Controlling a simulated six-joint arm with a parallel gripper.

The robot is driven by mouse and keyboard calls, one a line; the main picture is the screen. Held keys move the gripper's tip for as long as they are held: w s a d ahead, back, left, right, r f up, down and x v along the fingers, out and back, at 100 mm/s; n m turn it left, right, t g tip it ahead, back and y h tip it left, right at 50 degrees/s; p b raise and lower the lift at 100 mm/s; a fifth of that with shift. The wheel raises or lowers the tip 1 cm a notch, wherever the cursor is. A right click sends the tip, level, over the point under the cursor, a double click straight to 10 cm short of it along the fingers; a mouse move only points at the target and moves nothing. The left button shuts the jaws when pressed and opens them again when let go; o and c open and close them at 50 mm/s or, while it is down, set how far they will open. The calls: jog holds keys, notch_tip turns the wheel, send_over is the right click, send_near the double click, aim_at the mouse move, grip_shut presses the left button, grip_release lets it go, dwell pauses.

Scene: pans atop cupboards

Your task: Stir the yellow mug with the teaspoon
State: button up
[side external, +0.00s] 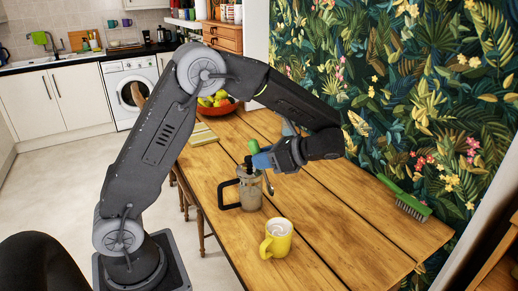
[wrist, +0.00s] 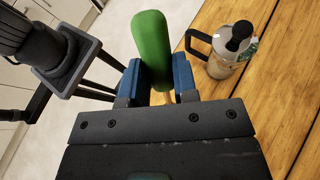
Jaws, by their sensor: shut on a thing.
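My gripper (side external: 262,158) has its blue fingers closed on the green handle of the teaspoon (side external: 254,146). In the wrist view, my gripper (wrist: 156,82) has one blue finger on each side of the green handle of the teaspoon (wrist: 152,48). A thin metal part, seemingly the spoon's lower end, hangs below the gripper in the side view. The yellow mug (side external: 276,240) stands upright on the table, nearer the camera and below my gripper, clear of it. The mug is outside the wrist view.
A green brush (side external: 405,198) lies at the table's right edge. A fruit bowl (side external: 217,106) is at the far end. Table right of the mug is bare.

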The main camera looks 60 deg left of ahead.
aim_at(264, 171)
notch_tip(264, 171, down, 4)
jog(key=shift+f, duration=0.1)
jog(key=w+d+f, duration=0.1)
jog(key=d+f, duration=0.1)
jog(key=f, duration=0.4)
jog(key=w+d+f, duration=0.1)
jog(key=d+f, duration=0.1)
jog(key=f, duration=0.4)
jog(key=shift+w+d+f, duration=0.25)
jog(key=shift+w+f, duration=0.1)
dwell(0.6)
jog(key=shift+w, duration=0.15)
dwell(0.5)
